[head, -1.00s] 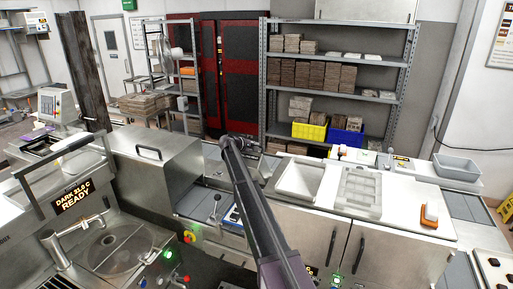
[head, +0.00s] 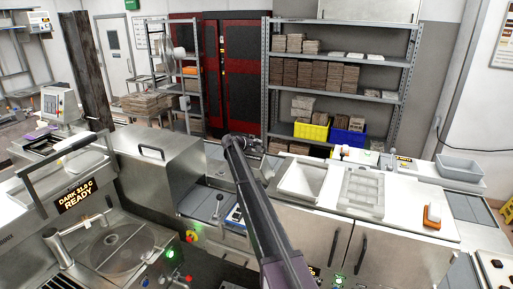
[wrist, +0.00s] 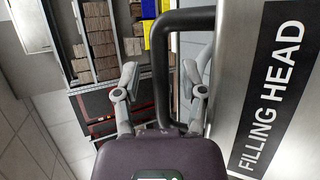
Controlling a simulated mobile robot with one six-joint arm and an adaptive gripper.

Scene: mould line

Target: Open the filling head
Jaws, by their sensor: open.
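The filling head (wrist: 225,75) is a steel panel with a black name label at the right of the wrist view. Its black bar handle (wrist: 162,75) stands out on its left side. My gripper (wrist: 160,82) is open, with one grey finger on each side of the handle's long bar in the picture. No finger visibly touches the bar, and I cannot tell whether the bar lies fully at fingertip depth. In the head view my arm reaches toward the back of the line, and my fingers and the handle cannot be made out there.
A steel hood with a black handle (head: 151,152) stands left of my arm. Behind are shelves with a yellow bin (head: 308,131) and a blue bin (head: 347,136).

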